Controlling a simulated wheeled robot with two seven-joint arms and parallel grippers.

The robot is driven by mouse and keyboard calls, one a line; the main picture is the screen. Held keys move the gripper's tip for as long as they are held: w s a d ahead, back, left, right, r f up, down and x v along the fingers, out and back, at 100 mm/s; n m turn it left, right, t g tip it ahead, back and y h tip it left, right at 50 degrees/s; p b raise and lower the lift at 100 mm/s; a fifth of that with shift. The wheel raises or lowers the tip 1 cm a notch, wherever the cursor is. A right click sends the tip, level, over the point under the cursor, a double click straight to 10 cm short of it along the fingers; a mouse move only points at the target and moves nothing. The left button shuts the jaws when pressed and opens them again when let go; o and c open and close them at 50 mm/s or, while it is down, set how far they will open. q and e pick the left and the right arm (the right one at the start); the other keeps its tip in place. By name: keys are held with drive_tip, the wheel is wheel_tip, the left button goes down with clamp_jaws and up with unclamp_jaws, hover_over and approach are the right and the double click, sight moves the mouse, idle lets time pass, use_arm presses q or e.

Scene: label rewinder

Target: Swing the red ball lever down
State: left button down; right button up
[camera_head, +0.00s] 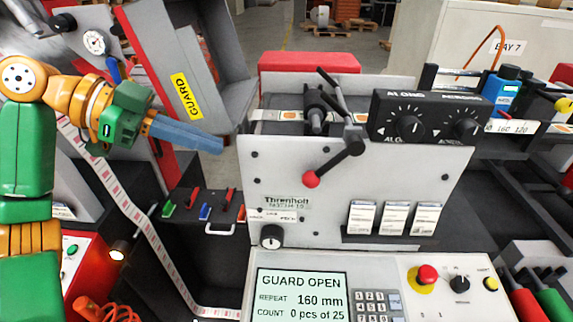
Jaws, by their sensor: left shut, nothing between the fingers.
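The red ball lever (332,164) is on the white front panel of the machine. Its black arm slants down and left from a dark hub, with the red ball (311,179) at its lower left end. My left gripper (220,146) comes in from the left on an orange and green arm. Its blue-grey fingers are shut with nothing between them and point right. They are to the left of the red ball and higher in the picture, clearly apart from it. My right gripper is not in view.
The tilted guard (215,65), with a yellow GUARD label, stands above my left fingers. A control panel (385,270) with a screen reading GUARD OPEN is below. A black knob box (425,117) is right of the lever. A small tool rack (205,205) stands lower left.

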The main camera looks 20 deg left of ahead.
use_arm(q)
approach(303, 178)
drive_tip(key=p+x, duration=0.2)
drive_tip(key=x, duration=0.3)
drive_tip(key=shift+w+d+p, duration=0.2)
drive_tip(key=shift+d+p, duration=0.15)
drive_tip(key=shift+p, duration=0.05)
drive_tip(key=shift+w+d+f, duration=0.15)
drive_tip(key=shift+d+f, duration=0.15)
drive_tip(key=shift+d, duration=0.15)
drive_tip(key=shift+f, duration=0.1)
drive_tip(key=shift+f+b, duration=0.15)
drive_tip(key=shift+b, duration=0.15)
drive_tip(key=d+f+t+h+b, duration=0.1)
drive_tip(key=d+f+h+b, duration=0.1)
drive_tip(key=b, duration=0.6)
drive_tip(key=w+d+f+n+t+h+b, duration=0.1)
drive_tip(key=d+f+t+h+b, duration=0.1)
drive_tip(key=b, duration=0.7)
drive_tip(key=d+f+h, duration=0.1)
drive_tip(key=h, duration=0.1)
drive_tip(key=shift+w+d+f+h+b, duration=0.2)
drive_tip(key=shift+w+d+h+b, duration=0.1)
drive_tip(key=shift+w+h, duration=0.1)
